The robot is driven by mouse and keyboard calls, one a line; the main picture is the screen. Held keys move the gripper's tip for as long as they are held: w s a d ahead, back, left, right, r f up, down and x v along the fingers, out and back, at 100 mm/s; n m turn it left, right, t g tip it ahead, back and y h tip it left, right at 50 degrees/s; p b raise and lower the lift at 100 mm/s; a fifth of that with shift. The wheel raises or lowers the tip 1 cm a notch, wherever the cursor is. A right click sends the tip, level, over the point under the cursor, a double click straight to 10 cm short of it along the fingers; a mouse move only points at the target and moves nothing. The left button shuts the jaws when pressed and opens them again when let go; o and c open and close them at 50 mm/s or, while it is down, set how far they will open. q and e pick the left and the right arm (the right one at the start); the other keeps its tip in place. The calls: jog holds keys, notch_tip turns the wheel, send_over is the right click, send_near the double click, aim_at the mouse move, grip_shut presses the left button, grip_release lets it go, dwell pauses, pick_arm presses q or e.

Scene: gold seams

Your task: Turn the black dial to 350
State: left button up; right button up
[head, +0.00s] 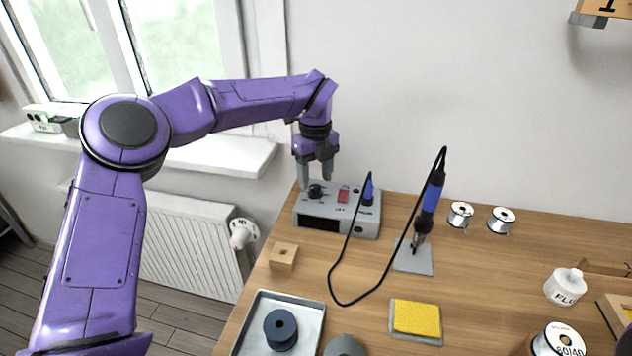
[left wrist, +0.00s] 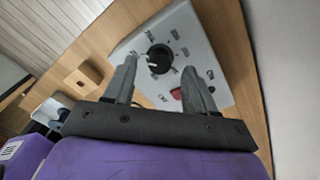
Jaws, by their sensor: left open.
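The black dial (head: 315,191) sits on the top left of a grey soldering station (head: 368,222). It also shows in the left wrist view (left wrist: 160,58), with a pale pointer mark and small printed labels around it. The labels are too small to read. My left gripper (head: 317,182) points down over the station. Its fingers are open, and in the left wrist view (left wrist: 162,80) the dial shows beyond the gap between the fingertips. I cannot tell whether they touch it. My right gripper is not in view.
A red switch (head: 343,196) is right of the dial. A black cable joins the station to a blue-handled iron (head: 431,195) on a grey stand plate (head: 414,262). A wooden block (head: 284,256), a tray (head: 314,308) and a yellow sponge (head: 416,318) lie in front.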

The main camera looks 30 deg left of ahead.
pick_arm(q)
jog(key=shift+f, duration=1.15)
grip_shut()
